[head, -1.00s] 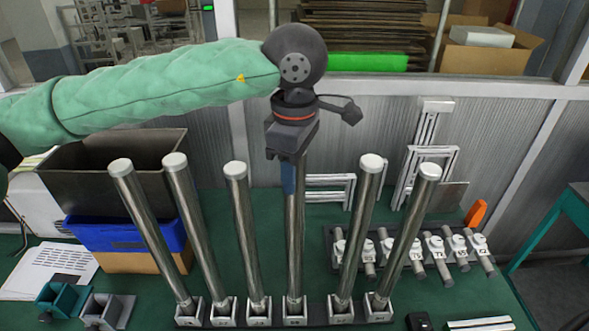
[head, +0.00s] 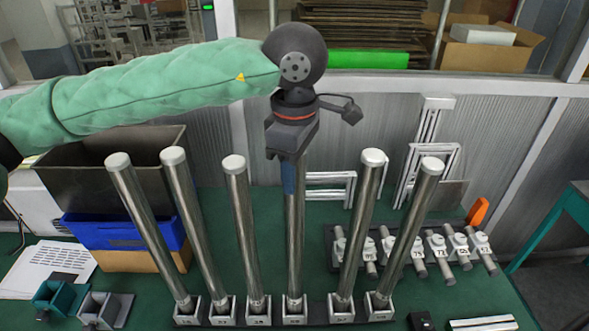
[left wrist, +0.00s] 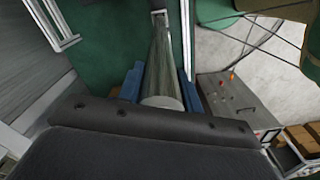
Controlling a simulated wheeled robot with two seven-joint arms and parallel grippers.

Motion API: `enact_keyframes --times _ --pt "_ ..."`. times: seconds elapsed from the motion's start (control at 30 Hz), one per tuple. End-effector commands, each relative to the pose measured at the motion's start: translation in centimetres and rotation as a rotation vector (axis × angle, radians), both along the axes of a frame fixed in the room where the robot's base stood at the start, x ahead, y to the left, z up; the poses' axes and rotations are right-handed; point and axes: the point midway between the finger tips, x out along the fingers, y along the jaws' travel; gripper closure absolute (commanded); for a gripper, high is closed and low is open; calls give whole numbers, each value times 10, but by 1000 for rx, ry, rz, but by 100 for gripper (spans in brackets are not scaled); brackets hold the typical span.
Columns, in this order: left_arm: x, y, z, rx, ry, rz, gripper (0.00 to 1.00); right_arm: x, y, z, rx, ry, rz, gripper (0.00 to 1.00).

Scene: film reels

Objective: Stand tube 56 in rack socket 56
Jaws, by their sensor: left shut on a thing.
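The rack (head: 258,317) runs along the front of the green table with several square sockets in a row. A long steel tube stands in each socket I can see. My left gripper (head: 291,172) is shut on the upper end of the fourth tube from the left (head: 295,245), coming from above. That tube is upright, and its lower end is at the fourth socket (head: 294,310); I cannot tell whether it is fully seated. The left wrist view shows the held tube (left wrist: 163,75) between the blue fingers, running down to a socket. The socket numbers are too blurred to read. My right gripper is out of view.
Neighbouring tubes (head: 243,225) and (head: 358,235) lean outward in the picture on both sides. A tray of small numbered fittings (head: 395,268) lies at right. A blue bin (head: 125,234) and a dark box (head: 110,165) stand at left. White frames (head: 428,160) lean at the back.

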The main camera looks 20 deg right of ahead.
Motion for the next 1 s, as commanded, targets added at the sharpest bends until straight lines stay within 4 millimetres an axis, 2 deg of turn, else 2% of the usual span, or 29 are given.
enact_keyframes --times 0.07,0.1,0.13,0.47,1.0 --pt "0 0 -1 -1 -1 0 100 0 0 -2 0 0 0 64" --pt "0 0 0 -1 -1 0 59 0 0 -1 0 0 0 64" --pt "0 0 0 -1 -1 0 55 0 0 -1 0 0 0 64" --pt "0 0 1 0 0 0 55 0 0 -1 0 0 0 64" --pt "0 0 35 -1 -1 0 55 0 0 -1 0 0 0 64"
